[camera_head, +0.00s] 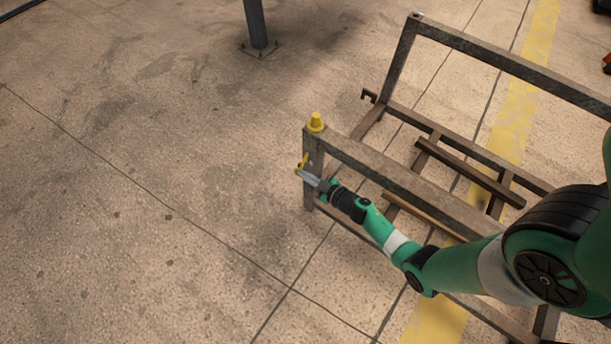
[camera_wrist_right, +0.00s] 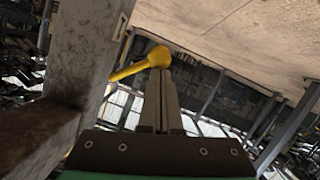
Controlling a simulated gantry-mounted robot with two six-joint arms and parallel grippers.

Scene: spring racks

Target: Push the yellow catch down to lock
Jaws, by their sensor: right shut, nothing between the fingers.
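The yellow catch (camera_head: 304,161) is on the near-left corner post of the metal rack (camera_head: 370,160). In the right wrist view the yellow catch (camera_wrist_right: 152,59) has a rounded end just at the fingertips and an arm slanting down to the left toward the post. My right gripper (camera_head: 299,173) reaches in from the right and is shut and empty. In the right wrist view its fingertips (camera_wrist_right: 160,72) are together, right at the catch's rounded end; whether they touch cannot be told. My left gripper is not in view.
A yellow cap (camera_head: 316,122) sits on top of the same corner post. A dark post (camera_head: 255,25) stands on the floor at the back. Rack bars lie under and right of my right arm. The floor left of the rack is clear.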

